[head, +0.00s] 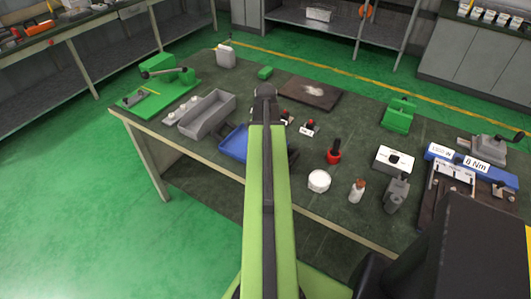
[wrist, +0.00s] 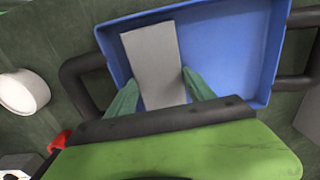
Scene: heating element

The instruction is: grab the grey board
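The grey board (wrist: 153,58) is a flat, plain rectangle lying in a blue tray (wrist: 232,45) in the wrist view, toward the tray's left side. My gripper (wrist: 160,78) has its two green fingers spread apart over the tray, one on each side of the board's lower part. The fingertips appear very close to its side edges; I cannot tell whether they touch. The board's near end runs down toward my gripper's dark bar. In the head view the blue tray (head: 234,143) is partly hidden behind my arm, and the board is not seen there.
The tray's black handles (wrist: 78,84) stick out at its sides. A grey bin (head: 207,115) stands left of the tray on the dark worktable (head: 330,230). A white round container (head: 318,181), a red-based tool (head: 334,153) and a white box (head: 394,160) stand to the right.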

